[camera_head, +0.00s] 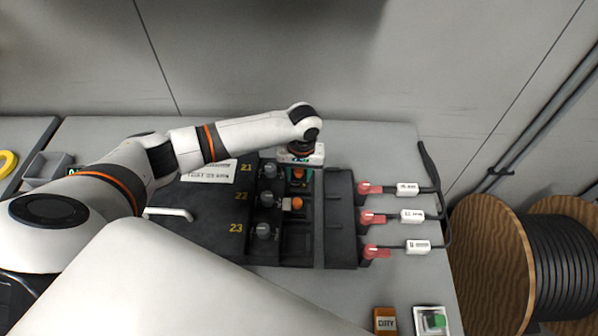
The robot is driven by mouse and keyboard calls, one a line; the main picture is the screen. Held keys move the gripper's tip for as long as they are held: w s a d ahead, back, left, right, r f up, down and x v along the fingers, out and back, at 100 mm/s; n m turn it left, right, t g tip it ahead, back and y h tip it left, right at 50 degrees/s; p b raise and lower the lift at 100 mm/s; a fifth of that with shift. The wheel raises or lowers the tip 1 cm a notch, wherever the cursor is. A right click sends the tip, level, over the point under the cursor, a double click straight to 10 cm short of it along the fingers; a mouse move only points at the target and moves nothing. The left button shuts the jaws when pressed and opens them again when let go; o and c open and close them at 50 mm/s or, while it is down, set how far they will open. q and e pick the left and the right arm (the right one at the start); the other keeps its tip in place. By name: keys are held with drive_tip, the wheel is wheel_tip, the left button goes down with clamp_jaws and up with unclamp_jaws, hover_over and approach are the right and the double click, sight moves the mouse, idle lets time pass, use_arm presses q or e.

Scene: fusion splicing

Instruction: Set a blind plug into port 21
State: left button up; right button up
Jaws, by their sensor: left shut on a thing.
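The black panel (207,215) carries the yellow labels 21, 22 and 23, each beside a grey round knob; the top knob (270,171) is by 21. My left gripper (299,174) points down at the row of port 21, just right of that knob. It is shut on a small orange plug (298,173); the fingers and the port opening are mostly hidden under the wrist. I cannot tell whether the plug is seated. A second orange piece (296,203) sits in row 22. The row 23 slot (297,245) shows dark, with no orange piece. My right gripper is not in view.
Three red connectors (370,188) with white-tagged black cables lie along the panel's right side. An orange box (385,320) and a white tray with a green item (432,320) are near the front edge. A wooden cable drum (488,262) stands at right. A grey bin (48,168) is at left.

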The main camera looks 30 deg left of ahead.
use_arm(q)
drive_tip(key=shift+f, duration=0.4)
drive_tip(key=o, duration=1.1)
drive_tip(key=shift+w+f, duration=0.1)
drive_tip(key=shift+c, duration=0.2)
drive_tip(key=shift+a, duration=0.15)
drive_tip(key=r, duration=0.4)
drive_tip(key=d+r+b, duration=0.1)
drive_tip(key=r, duration=0.7)
drive_tip(key=shift+w+d, duration=0.15)
drive_tip(key=shift+d, duration=0.1)
